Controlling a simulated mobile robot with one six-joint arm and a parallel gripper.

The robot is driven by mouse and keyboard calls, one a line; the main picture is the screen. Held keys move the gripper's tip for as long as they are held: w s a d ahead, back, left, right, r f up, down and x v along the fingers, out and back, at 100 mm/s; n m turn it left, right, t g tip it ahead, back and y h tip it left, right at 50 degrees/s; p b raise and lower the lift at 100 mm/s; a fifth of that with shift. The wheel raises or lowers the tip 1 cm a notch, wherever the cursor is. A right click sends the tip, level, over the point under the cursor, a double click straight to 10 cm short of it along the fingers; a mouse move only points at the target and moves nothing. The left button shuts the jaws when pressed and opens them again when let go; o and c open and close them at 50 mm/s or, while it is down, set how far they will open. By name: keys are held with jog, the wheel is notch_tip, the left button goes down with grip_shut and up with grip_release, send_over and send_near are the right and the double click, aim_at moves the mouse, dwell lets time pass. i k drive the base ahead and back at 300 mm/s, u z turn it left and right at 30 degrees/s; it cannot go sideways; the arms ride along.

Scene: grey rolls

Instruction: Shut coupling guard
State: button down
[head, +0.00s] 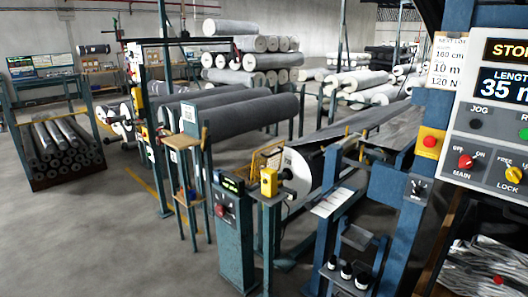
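A yellow mesh frame (264,157), which looks like the coupling guard, stands tilted up behind a yellow box (269,182) on a blue post. To its right is the end of a large dark roll (299,172) with a pale end face. A dark shaft or coupling (287,196) shows between the yellow box and the roll end and looks uncovered. The guard's hinge and lower edge are too small and partly hidden to make out. My gripper is not in view.
A blue pedestal (233,235) with a display and red knob stands in front of the guard. A control panel (495,100) and blue machine frame fill the right side. A rack of rolls (62,150) stands at left. Grey floor (110,235) is clear at front left.

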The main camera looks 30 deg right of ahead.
aim_at(282, 150)
jog(key=i, duration=0.85)
jog(key=u, duration=0.05)
